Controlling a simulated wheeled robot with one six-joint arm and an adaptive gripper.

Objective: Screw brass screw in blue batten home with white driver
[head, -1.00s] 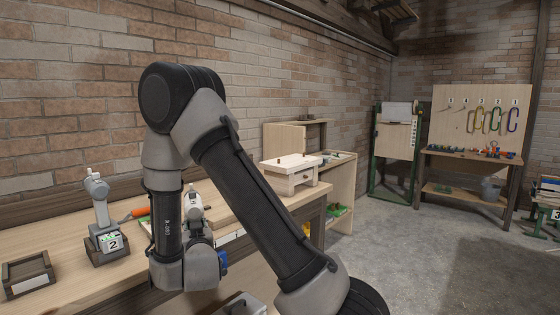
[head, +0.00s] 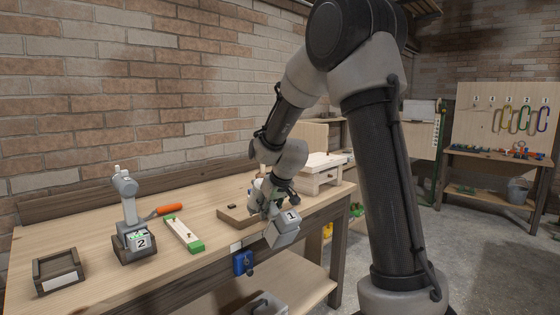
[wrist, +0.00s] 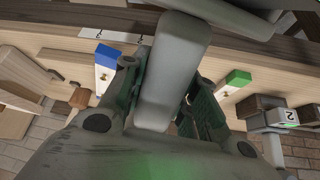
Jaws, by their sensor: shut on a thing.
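My gripper (head: 264,196) is shut on a pale grey-white driver (head: 283,229) marked 1, held at the bench's front edge. In the wrist view the driver (wrist: 172,75) fills the space between the fingers; its tip is hidden. A batten with a blue end (wrist: 105,56) lies on the bench to the left of the driver in that view, apart from it. A small dark spot on the batten may be its screw. My arm seems to hide this batten in the head view. A green-ended batten (head: 184,236) lies farther left on the bench.
A second grey driver (head: 127,205) stands in a dock marked 2, with an orange-handled tool (head: 168,209) beside it. An empty dark tray (head: 58,273) sits at the left. A blue clamp-like part (head: 243,264) is on the bench front. The bench's left front (head: 130,285) is clear.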

